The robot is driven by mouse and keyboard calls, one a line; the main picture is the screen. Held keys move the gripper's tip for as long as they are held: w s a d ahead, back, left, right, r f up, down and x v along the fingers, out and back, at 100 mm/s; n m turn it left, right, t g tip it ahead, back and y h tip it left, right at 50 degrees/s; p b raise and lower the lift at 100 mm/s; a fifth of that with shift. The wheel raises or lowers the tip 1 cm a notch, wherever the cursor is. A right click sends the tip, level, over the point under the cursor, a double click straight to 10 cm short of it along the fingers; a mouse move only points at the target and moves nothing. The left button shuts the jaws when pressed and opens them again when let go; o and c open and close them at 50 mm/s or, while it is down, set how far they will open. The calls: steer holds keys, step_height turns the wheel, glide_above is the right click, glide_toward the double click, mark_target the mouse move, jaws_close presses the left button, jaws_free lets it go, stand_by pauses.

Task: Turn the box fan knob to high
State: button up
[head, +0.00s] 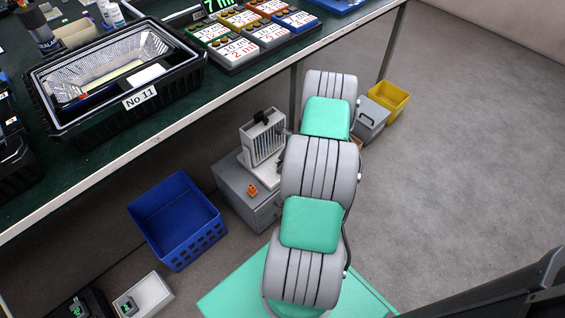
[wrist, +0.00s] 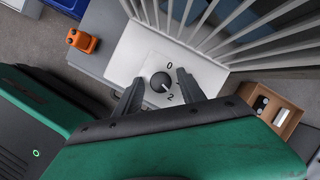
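The box fan (head: 262,143) is a pale slatted unit on a white base, standing on a grey cabinet beside my arm in the head view. Its slats (wrist: 240,35) fill the upper right of the wrist view. The round dark grey knob (wrist: 160,82) is on the white panel, with "0" above it and "2" below it. A light mark on the knob seems to point to the lower right, but its exact setting is hard to tell. My gripper (wrist: 159,80) is open, its dark fingers on either side of the knob with gaps visible. The right finger partly covers the dial markings.
The grey cabinet (head: 235,183) holds a small orange object (head: 252,190), also visible in the wrist view (wrist: 82,41). A blue crate (head: 178,222) stands to the left. The green worktable (head: 150,118) overhangs behind.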

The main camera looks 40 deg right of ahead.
jaws_close()
stand_by(0.3)
steer(key=shift+r+m+p, duration=0.2)
steer(key=shift+m+p, duration=0.3)
steer(key=shift+a+m+h+p, duration=0.1)
steer(key=shift+m+h+p, duration=0.2)
steer(key=shift+m+h, duration=0.15)
steer(key=shift+f+m+t, duration=0.2)
steer(key=shift+m+t, duration=0.1)
steer(key=shift+m, duration=0.25)
steer(key=shift+o, duration=0.9)
jaws_free()
